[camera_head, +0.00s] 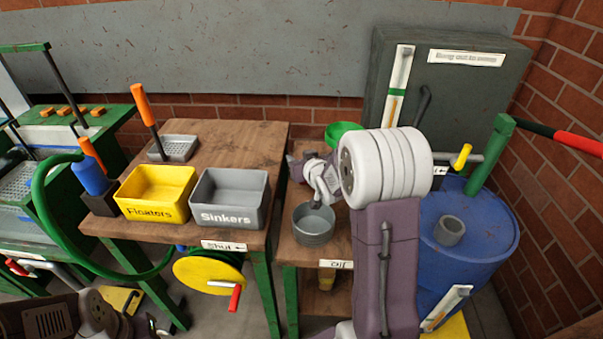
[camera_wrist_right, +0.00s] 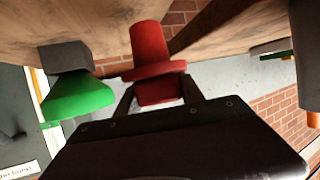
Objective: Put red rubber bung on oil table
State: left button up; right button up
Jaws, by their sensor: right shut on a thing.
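The oil table (camera_head: 293,243) is the small wooden table with an "Oil" label on its front edge, right of the centre in the head view. My right gripper (camera_wrist_right: 157,98) is shut on the red rubber bung (camera_wrist_right: 150,45), whose wide flange faces the fingers. In the head view my right gripper (camera_head: 322,185) hangs over the oil table behind a round grey pan, and the bung is hidden there. I cannot tell whether the bung touches the wood. Part of my left arm shows dark at the bottom left; its jaws cannot be made out.
The grey pan (camera_head: 313,225) stands at the oil table's front. A green funnel-like thing (camera_head: 343,131) is at its back; it also shows in the wrist view (camera_wrist_right: 78,98). A yellow bin (camera_head: 157,211) and grey bin (camera_head: 229,217) stand left. A blue drum (camera_head: 485,237) stands right.

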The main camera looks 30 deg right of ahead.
notch_tip(320, 180, down, 4)
jog(key=shift+r+b, duration=0.1)
jog(key=shift+b, duration=0.75)
jog(key=shift+f, duration=0.2)
jog(key=o, duration=1.4)
